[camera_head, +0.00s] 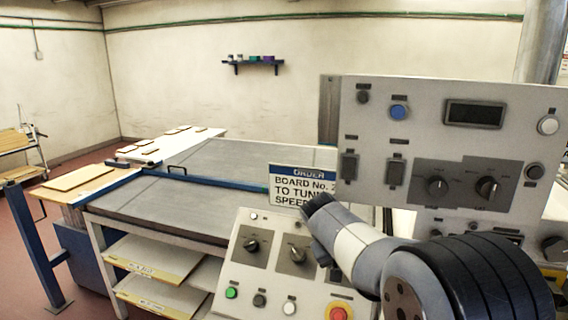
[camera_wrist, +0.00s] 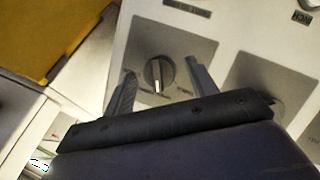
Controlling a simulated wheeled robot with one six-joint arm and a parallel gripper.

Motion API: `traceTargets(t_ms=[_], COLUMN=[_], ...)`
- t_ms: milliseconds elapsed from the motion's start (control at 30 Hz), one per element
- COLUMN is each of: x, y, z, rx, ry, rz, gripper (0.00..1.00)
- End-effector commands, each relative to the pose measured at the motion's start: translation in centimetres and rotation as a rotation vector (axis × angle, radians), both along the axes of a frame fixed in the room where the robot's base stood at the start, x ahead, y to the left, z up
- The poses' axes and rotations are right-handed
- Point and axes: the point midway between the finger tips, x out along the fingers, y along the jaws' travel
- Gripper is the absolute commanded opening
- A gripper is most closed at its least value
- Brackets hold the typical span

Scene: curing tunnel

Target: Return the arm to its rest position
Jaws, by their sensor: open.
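My gripper (camera_wrist: 162,82) shows in the wrist view with its two dark fingers spread apart. A round black knob (camera_wrist: 158,74) on a grey plate shows between the fingers, with its white mark pointing down in that view. I cannot tell how far the fingertips are from the panel, and nothing is seen gripped. In the head view my arm (camera_head: 365,245) reaches in from the lower right over the sloped console (camera_head: 268,222). My fingers cannot be made out there. The console's left knob (camera_head: 251,245) and right knob (camera_head: 297,255) are both visible.
An upright control panel (camera_head: 440,95) stands close behind my arm. An order sign (camera_head: 300,186) stands behind the console, partly hidden by my arm. A grey conveyor bed (camera_head: 170,205) with a blue rail and boards lies left. The space above the conveyor looks clear.

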Motion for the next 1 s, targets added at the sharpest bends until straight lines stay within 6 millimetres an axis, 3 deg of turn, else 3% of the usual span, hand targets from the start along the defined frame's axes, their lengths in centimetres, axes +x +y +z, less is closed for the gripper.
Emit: traceTargets(t_ms=[267,800,1000], x=[-0.3,-4.0,-2.4], y=[0.5,4.3,2.4], z=[0.8,9.5,5.4], rx=[-0.008,-0.008,-0.011], ry=[0.0,-0.001,0.008], rz=[0.012,0.013,0.008], gripper=[0.55,0.55,0.55])
